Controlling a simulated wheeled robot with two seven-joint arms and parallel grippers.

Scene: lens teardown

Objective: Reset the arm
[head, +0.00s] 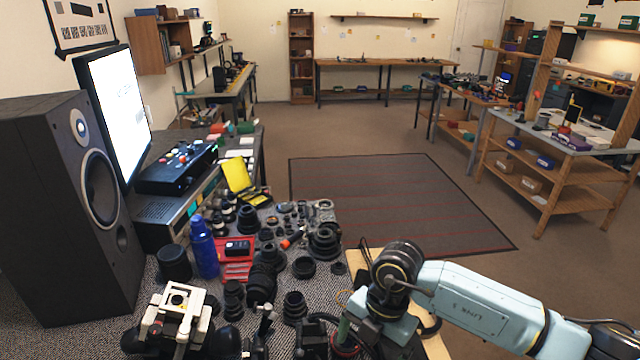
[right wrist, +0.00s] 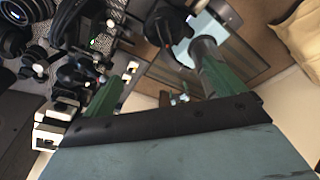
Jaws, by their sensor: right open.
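My right arm (head: 480,300) comes in from the right in the head view and bends down over the front edge of the lens-covered bench (head: 225,280). My right gripper (right wrist: 155,82) shows in the right wrist view with two green fingers spread wide. I see nothing held between them. In the head view only a bit of green shows low beside the arm, and the fingertips are mostly hidden. I see no left arm or left gripper in the head view.
Several black lenses (head: 262,283), a blue bottle (head: 203,248), a red tray (head: 238,262) and a white-and-black device (head: 178,312) crowd the bench. A speaker (head: 70,200) and a lit monitor (head: 115,115) stand at left. The floor around the dark mat (head: 390,200) is clear.

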